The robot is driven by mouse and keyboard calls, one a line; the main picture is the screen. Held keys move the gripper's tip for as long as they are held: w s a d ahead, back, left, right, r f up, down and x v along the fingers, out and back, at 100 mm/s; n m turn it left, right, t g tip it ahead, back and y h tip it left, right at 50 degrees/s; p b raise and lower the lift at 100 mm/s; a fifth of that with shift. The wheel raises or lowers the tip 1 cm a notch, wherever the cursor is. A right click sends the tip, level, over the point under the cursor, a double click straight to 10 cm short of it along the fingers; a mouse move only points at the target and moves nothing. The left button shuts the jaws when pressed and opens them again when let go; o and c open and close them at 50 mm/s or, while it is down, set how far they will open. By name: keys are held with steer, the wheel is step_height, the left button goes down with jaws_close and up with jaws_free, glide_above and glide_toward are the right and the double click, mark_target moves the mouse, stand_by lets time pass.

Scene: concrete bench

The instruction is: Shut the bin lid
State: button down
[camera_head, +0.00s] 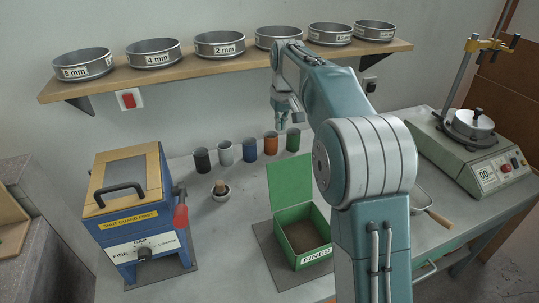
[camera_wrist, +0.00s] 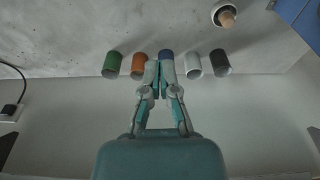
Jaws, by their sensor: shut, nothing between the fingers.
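The green bin (camera_head: 313,259) labelled FINES stands on the bench, with dark material inside. Its green lid (camera_head: 289,187) is open and stands up from the bin's back edge. My gripper (camera_head: 288,124) is shut and empty, in the air above and behind the lid in the head view, apart from it. The wrist view shows the shut fingers (camera_wrist: 159,66) over the wall and the row of cups. The bin and lid do not show in the wrist view. My arm covers the area right of the bin.
Several coloured cups (camera_head: 249,149) stand in a row behind the bin. A mortar (camera_head: 221,191) stands to their front left. A shelf (camera_head: 225,68) with sieves hangs above.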

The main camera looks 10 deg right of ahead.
mark_target(289, 181)
step_height(289, 181, down, 10)
steer(key=w, duration=0.1)
steer(key=s, duration=0.3)
steer(key=shift+s+d+r, duration=0.2)
steer(key=shift+d+r, duration=0.05)
steer(key=shift+r, duration=0.15)
steer(key=shift+r, duration=0.1)
steer(key=shift+s+d+r+t, duration=0.1)
steer(key=shift+s+r+t, duration=0.1)
steer(key=shift+s+t, duration=0.3)
